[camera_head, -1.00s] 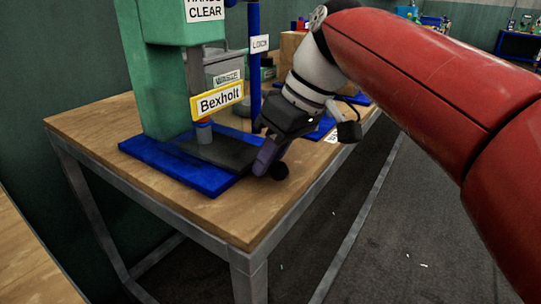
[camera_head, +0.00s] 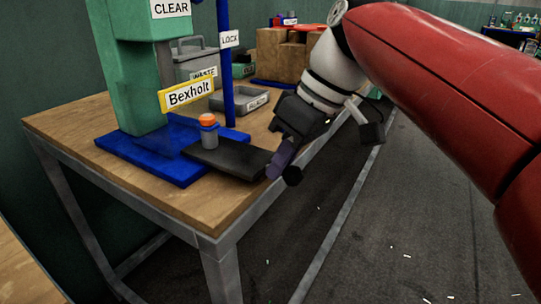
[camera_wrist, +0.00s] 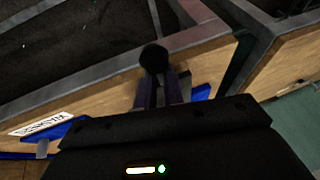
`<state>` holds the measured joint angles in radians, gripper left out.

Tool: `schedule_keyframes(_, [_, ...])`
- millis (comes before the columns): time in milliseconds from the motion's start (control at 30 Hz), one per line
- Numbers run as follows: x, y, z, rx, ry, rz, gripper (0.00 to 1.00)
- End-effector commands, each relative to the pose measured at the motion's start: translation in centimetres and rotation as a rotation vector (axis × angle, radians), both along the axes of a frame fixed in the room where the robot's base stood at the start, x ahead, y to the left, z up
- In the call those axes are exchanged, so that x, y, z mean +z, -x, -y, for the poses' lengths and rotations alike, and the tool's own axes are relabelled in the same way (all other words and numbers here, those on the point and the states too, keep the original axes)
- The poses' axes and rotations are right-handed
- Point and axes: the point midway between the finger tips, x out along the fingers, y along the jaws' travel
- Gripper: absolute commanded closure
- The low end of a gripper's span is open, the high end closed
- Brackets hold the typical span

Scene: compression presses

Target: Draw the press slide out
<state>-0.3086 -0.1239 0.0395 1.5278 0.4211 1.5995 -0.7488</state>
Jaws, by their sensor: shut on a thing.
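The green press (camera_head: 128,75) stands on a blue base (camera_head: 150,163) on the wooden bench. Its dark slide (camera_head: 235,160) extends out to the right, past the blue base. A grey cylinder with an orange top (camera_head: 209,131) stands upright on the slide, just right of the yellow-framed Bexholt sign (camera_head: 187,95). My gripper (camera_head: 281,162) is shut at the slide's outer end, on its black knob (camera_head: 292,176). In the wrist view the round knob (camera_wrist: 153,57) shows just beyond the purple fingers (camera_wrist: 160,88); most of the slide is hidden there.
Behind the slide are a blue post (camera_head: 226,70) with a LOCK label, a shallow grey tray (camera_head: 240,100) and a grey WASTE bin (camera_head: 195,60). Cardboard boxes (camera_head: 285,55) stand farther back. The bench's right edge (camera_head: 262,203) runs close to my gripper, with open floor beyond.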

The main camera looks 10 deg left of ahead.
Motion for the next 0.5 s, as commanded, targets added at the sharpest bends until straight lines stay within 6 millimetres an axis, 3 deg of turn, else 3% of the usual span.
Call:
schedule_keyframes(200, [-0.1,0.9,2.2,-0.002,0.000,0.002,1.00])
schedule_keyframes(500, [0.0,1.0,2.5,0.000,0.000,0.000,1.00])
